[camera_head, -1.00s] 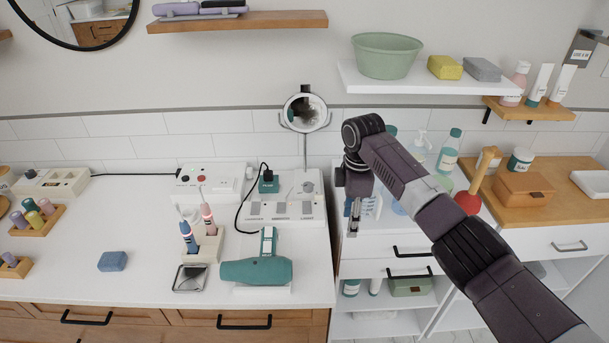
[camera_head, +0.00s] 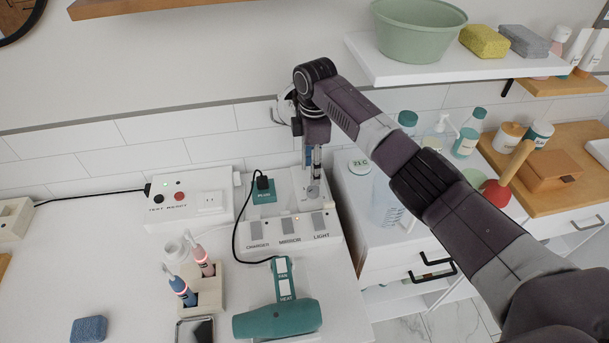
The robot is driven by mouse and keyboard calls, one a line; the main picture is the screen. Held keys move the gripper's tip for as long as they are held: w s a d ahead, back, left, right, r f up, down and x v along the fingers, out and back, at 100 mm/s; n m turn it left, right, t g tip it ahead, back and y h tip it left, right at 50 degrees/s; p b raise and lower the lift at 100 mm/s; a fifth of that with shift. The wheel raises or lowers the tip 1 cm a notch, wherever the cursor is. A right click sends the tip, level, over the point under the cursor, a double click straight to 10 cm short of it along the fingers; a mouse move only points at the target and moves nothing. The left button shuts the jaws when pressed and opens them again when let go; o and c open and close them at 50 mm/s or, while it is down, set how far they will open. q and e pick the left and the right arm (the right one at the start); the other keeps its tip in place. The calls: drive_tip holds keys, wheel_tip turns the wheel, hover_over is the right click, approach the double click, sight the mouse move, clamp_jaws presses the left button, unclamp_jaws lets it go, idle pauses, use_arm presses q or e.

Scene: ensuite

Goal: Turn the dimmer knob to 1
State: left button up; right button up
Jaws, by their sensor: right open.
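The dimmer knob (camera_head: 313,191) is a small grey round knob at the back right of a white control panel (camera_head: 331,234) on the counter. The number it points to is too small to read. My right gripper (camera_head: 312,163) comes in from the right and points down, with its fingers just above or at the knob. Its fingers are slightly apart and hold nothing visible. I cannot tell whether they touch the knob. My left gripper is not in view.
Switches marked CHARGER, MIRROR and LIGHT (camera_head: 321,222) line the panel's front. A teal plug (camera_head: 264,192) with a black cord stands left of the knob. A teal hair dryer (camera_head: 277,319) lies in front.

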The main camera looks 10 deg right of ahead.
sight(313, 189)
drive_tip(key=shift+s+d+f+p, duration=0.15)
drive_tip(key=shift+s+f, duration=0.25)
drive_tip(key=shift+f, duration=0.15)
drive_tip(key=shift+s+d+f+p, duration=0.1)
drive_tip(key=shift+s+f+p, duration=0.05)
drive_tip(key=shift+s+f, duration=0.3)
drive_tip(key=f, duration=0.3)
drive_tip(key=shift+w+a, duration=0.2)
drive_tip(key=shift+w+f, duration=0.25)
drive_tip(key=shift+f, duration=0.7)
drive_tip(key=c, duration=1.2)
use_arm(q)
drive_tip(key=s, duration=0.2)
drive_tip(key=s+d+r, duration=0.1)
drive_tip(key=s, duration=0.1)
use_arm(e)
drive_tip(key=shift+o, duration=0.2)
